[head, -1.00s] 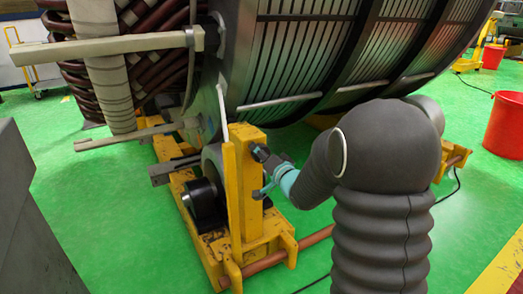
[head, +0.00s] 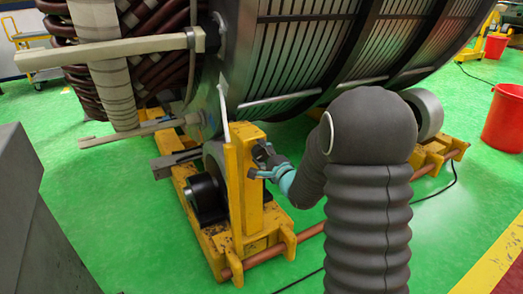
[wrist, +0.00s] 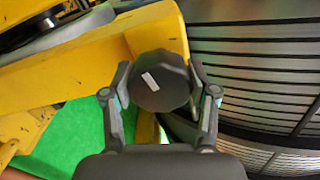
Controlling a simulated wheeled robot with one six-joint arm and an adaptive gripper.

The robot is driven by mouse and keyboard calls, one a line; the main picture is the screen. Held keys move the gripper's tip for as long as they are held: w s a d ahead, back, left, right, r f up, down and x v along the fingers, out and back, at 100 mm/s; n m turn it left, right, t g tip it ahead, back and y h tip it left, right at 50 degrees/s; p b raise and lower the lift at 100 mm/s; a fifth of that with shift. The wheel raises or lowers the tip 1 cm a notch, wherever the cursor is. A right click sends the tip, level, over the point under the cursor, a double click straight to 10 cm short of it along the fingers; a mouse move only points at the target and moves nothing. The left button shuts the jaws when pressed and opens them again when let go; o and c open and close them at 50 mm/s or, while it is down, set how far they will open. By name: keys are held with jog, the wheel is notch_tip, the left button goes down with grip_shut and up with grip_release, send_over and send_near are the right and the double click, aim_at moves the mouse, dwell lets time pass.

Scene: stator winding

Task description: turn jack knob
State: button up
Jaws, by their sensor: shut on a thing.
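The jack knob (wrist: 158,80) is a dark, faceted round knob with a small white mark on its face. In the wrist view it sits between the two fingers of my gripper (wrist: 160,92), which is shut on it. In the head view, my gripper (head: 264,164) is at the upper part of the yellow jack stand (head: 247,190), on its near right face. There the knob is small, dark and partly hidden by the fingers.
The large stator drum (head: 310,60) rests above the yellow frame, close beside my gripper. A black roller (head: 206,197) sits left of the stand. A red bucket (head: 503,118) stands on the green floor at right. A grey block (head: 40,230) fills the lower left.

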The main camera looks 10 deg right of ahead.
jog(key=shift+r+m, duration=0.15)
jog(key=shift+m, duration=1.05)
jog(key=o, duration=1.2)
jog(key=shift+c, duration=0.2)
jog(key=v, duration=1.2)
